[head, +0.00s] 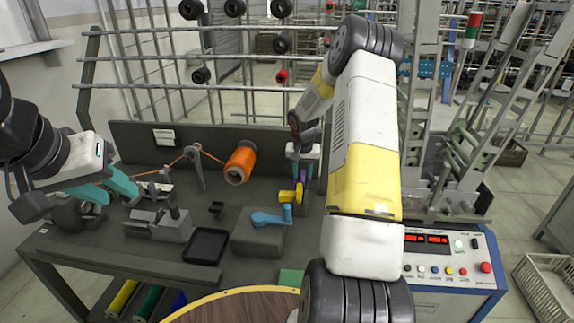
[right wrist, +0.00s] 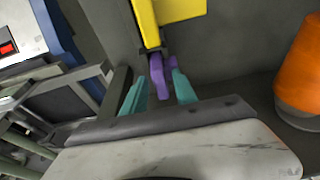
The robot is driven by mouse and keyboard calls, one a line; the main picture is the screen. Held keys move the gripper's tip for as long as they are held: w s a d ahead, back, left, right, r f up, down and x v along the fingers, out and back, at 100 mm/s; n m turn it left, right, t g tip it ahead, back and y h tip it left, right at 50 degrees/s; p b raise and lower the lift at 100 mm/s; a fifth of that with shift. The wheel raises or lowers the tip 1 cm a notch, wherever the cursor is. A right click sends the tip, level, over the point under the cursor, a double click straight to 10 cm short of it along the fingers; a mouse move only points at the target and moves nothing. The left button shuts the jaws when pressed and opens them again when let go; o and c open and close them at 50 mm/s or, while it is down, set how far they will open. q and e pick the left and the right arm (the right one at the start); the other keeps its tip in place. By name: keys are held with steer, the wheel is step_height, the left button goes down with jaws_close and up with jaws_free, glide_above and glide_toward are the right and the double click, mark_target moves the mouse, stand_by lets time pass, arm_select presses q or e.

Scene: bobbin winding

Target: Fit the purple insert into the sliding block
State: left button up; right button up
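The purple insert (head: 302,175) is between the teal fingers of my right gripper (head: 303,164), at the back right of the dark bench. In the right wrist view my right gripper (right wrist: 159,78) has a finger close against each side of the purple insert (right wrist: 157,76), and it looks shut on it. A purple part also reaches up beside a yellow block (right wrist: 180,8). The yellow block (head: 287,197), which looks like the sliding block, is just below the gripper; whether the insert is seated in it cannot be told. My left gripper (head: 121,195) is open and empty over the bench's left side.
A blue handle (head: 271,217) lies on a grey box (head: 257,236) in front of the yellow block. An orange spool (head: 240,163) stands to the left. A black tray (head: 205,249) and grey fixtures (head: 157,222) fill the bench's middle left. A control panel (head: 452,257) is at the right.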

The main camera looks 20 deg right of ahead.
jaws_close()
steer(key=shift+r, duration=3.75)
steer(key=shift+r, duration=0.15)
